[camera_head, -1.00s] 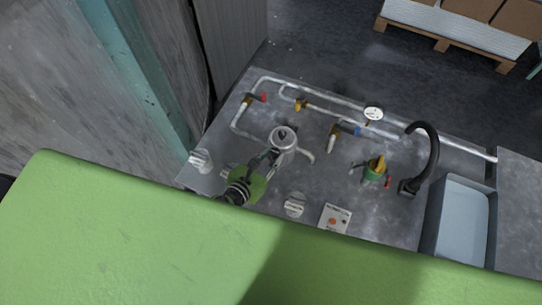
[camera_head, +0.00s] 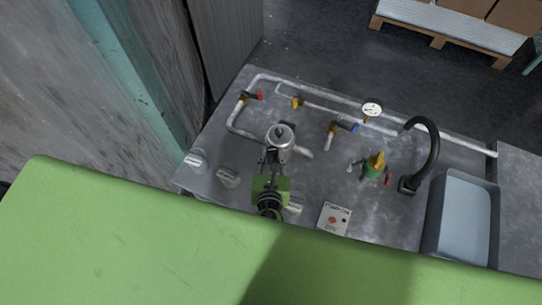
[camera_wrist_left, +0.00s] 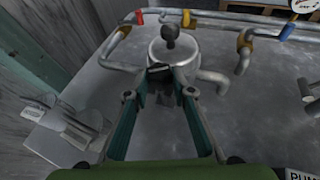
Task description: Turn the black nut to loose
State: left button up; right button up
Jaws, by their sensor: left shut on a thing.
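A silver round vessel (camera_head: 280,136) with a dark knob on its top stands on the metal bench, left of centre. My left gripper (camera_head: 271,157) reaches its near side, and its fingers close together there. In the left wrist view the fingertips (camera_wrist_left: 160,76) meet at a small dark piece, which I take for the black nut (camera_wrist_left: 158,69), against the front of the vessel (camera_wrist_left: 172,51). The fingers cover most of the nut, so its shape and turn are hard to tell. My right gripper is not in view.
Pipes with a red-handled valve (camera_head: 252,96) and a blue-handled valve (camera_head: 343,128) run behind. A gauge (camera_head: 372,109), green-yellow valve (camera_head: 375,167), black tap (camera_head: 434,145) and sink (camera_head: 466,215) are to the right. A button panel (camera_head: 333,219) lies near the front.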

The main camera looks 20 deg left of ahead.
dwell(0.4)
pick_arm(q)
jog(key=o, duration=1.1)
jog(key=shift+o, duration=0.2)
